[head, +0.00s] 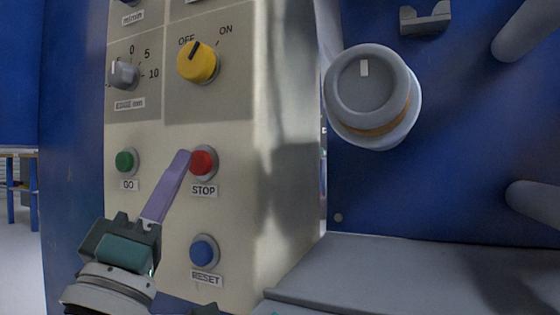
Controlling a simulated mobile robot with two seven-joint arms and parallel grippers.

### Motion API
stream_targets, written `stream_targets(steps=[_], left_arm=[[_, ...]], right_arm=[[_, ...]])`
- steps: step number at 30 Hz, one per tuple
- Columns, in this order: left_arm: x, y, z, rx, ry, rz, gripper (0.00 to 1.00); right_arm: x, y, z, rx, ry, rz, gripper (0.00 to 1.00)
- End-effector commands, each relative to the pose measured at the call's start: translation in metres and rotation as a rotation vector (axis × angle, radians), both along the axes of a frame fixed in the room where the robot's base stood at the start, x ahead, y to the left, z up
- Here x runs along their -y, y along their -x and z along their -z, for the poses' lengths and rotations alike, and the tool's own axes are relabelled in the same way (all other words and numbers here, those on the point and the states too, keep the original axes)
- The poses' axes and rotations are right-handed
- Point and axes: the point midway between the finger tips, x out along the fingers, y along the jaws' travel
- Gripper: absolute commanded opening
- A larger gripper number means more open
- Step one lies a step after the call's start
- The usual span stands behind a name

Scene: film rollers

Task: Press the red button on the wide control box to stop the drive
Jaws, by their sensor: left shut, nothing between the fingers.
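The wide control box (235,130) is a beige panel on the blue machine, left of centre. Its red button (203,162) sits above a STOP label, in a grey ring. My left gripper (184,154) comes up from the lower left, its purple fingers shut and empty. The fingertips are just left of the red button, overlapping the edge of its ring in the picture; I cannot tell whether they touch it. My right gripper is not in view.
A green GO button (125,161) is to the left and a blue RESET button (204,250) below. A yellow OFF/ON switch (198,63) and a grey dial (123,74) are above. A large grey knob (368,92) sticks out at right, above a grey ledge (420,275).

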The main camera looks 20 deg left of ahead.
Motion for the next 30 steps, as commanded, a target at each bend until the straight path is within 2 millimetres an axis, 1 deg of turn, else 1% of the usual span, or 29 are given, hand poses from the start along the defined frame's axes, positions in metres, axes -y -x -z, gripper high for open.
stream_targets(steps=[4,9,16,20,30], left_arm=[[-0.001,0.009,-0.002,-0.001,0.000,0.000,0.00],[-0.002,0.027,-0.003,-0.002,-0.001,0.001,0.00],[-0.004,0.046,-0.001,-0.002,-0.001,0.000,0.00],[-0.004,0.050,0.000,0.000,0.000,0.000,0.00],[-0.004,0.050,0.000,0.000,0.000,0.000,0.00]], right_arm=[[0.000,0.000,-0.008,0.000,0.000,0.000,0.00],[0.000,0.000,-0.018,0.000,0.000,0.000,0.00],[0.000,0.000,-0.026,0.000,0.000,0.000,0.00],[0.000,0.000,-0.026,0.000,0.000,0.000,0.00],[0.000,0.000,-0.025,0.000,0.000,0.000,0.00]])
